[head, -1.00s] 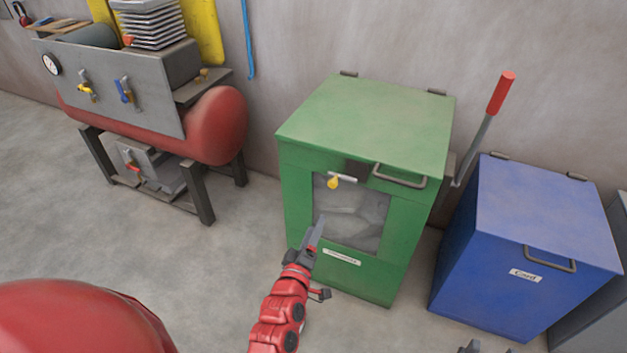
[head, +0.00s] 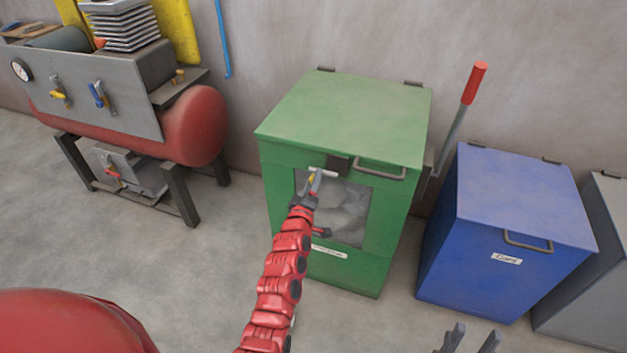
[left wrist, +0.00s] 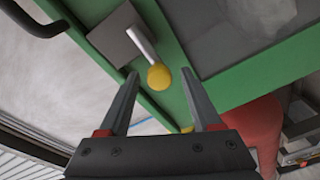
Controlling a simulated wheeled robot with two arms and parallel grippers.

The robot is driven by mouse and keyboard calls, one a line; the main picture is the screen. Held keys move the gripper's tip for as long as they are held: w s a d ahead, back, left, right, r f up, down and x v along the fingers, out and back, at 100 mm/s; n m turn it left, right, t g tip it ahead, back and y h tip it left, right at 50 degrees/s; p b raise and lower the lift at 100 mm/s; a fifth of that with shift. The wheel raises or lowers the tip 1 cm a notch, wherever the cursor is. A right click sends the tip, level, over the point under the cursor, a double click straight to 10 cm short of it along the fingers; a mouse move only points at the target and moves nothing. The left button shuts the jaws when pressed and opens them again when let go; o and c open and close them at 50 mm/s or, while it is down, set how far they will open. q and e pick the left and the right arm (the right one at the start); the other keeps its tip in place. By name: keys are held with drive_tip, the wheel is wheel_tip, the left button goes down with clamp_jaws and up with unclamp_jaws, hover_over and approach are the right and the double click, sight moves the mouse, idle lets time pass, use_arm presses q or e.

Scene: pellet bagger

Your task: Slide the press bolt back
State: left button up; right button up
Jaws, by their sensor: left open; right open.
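The press is a green box (head: 345,115) with a lid, a front window and a label. Its bolt (head: 325,172) is a pale bar with a yellow knob, at the top of the front beside a dark plate. In the left wrist view the yellow knob (left wrist: 159,77) sits at the end of the bolt bar, just beyond and between my fingertips. My left gripper (head: 316,183) is open at the bolt; in the left wrist view its fingers (left wrist: 160,85) are apart with nothing between them. My right gripper (head: 474,338) is open and empty at the bottom edge.
A lid handle (head: 380,169) is right of the bolt. A red-gripped lever (head: 474,84) stands at the press's right side. A blue card bin (head: 520,200) stands to the right. A red tank (head: 195,125) with a grey valve panel is at left.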

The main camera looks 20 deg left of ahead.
use_arm(q)
drive_tip(key=shift+w, duration=0.5)
clamp_jaws()
drive_tip(key=shift+f, duration=0.1)
idle(1.1)
